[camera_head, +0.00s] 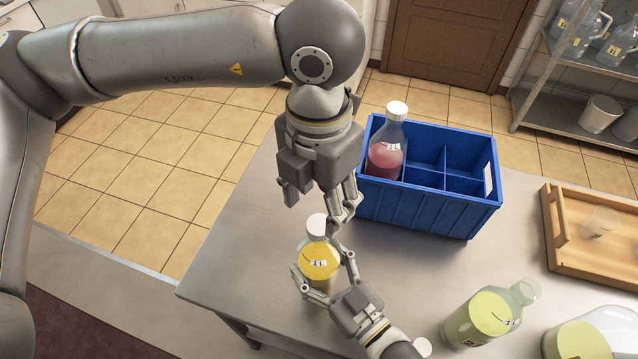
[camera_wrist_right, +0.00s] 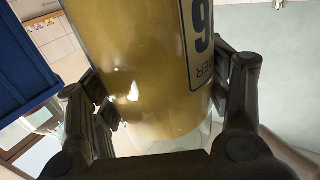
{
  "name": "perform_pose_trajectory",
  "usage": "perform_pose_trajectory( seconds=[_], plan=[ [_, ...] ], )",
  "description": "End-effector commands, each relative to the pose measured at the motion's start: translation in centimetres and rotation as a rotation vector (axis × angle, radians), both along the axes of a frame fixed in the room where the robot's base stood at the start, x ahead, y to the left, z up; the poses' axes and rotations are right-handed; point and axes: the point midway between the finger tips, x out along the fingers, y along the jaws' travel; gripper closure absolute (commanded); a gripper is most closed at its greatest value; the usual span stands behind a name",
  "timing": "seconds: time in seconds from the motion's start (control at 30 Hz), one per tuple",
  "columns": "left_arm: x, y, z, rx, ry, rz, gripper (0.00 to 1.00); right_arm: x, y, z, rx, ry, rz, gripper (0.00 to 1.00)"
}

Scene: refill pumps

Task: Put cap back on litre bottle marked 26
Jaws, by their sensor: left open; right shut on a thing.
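A bottle of yellow liquid with a 1 L mark (camera_head: 319,263) stands upright on the table, and a white cap (camera_head: 317,225) shows at its top. I cannot tell whether the cap is seated. My right gripper (camera_head: 326,272) is shut around the bottle's body. In the right wrist view the bottle (camera_wrist_right: 135,70) fills the middle between the fingers, with a label (camera_wrist_right: 197,45) showing part of a number, cut off by the frame. My left gripper (camera_head: 320,203) is open, pointing down just above the cap; I cannot tell if it touches it.
A blue divided crate (camera_head: 425,208) holds a capped bottle of red liquid (camera_head: 386,155). A bottle of green liquid (camera_head: 480,318) with an uncapped neck and a second green vessel (camera_head: 580,342) stand front right. A small white round thing (camera_head: 422,347) lies near them. A wooden tray (camera_head: 560,255) is at right.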

Motion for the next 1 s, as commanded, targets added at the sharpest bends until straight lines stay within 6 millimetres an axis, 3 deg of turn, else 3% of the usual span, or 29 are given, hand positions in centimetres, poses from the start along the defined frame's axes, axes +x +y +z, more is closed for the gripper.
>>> perform_pose_trajectory(
  seconds=[0.3,0.73,1.0],
  plan=[
    [0.0,0.0,-4.5,0.001,0.001,0.0,0.45,0.0,0.0,0.0,-0.001,-0.001,0.0,0.96],
    [0.0,0.0,-5.4,0.0,0.0,0.0,0.45,0.0,0.0,0.0,-0.001,-0.001,0.0,0.96],
    [0.0,0.0,-5.4,0.0,-0.001,0.0,0.8,0.0,0.0,0.0,0.0,0.0,0.0,0.96]
  ],
)
